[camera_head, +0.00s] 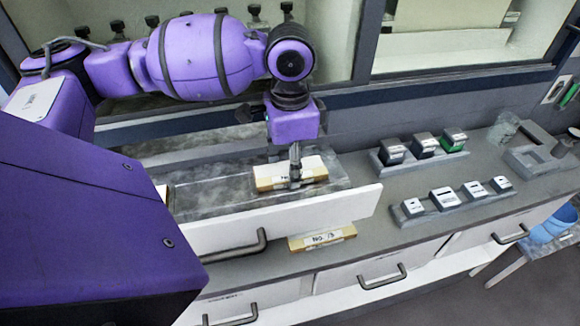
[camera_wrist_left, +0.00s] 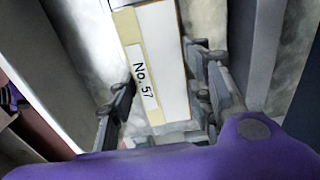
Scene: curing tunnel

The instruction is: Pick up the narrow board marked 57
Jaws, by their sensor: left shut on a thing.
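The narrow board marked 57 (camera_wrist_left: 152,60) is white with a tan edge, and its label "No. 57" reads clearly in the left wrist view. In the head view the board (camera_head: 268,178) is over the open drawer (camera_head: 222,202), behind its white front; I cannot tell whether it touches the drawer floor. My left gripper (camera_head: 295,182) points down from above and is shut on the board. In the left wrist view its fingers (camera_wrist_left: 163,100) are on both sides of the board. My right gripper is not in view.
Another board, marked 13 (camera_head: 322,238), lies just beyond the drawer front. Two racks of small blocks (camera_head: 424,148) (camera_head: 458,195) stand on the grey counter (camera_head: 380,212) to the right. A blue bucket (camera_head: 552,228) is at the far right. A window wall is behind the drawer.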

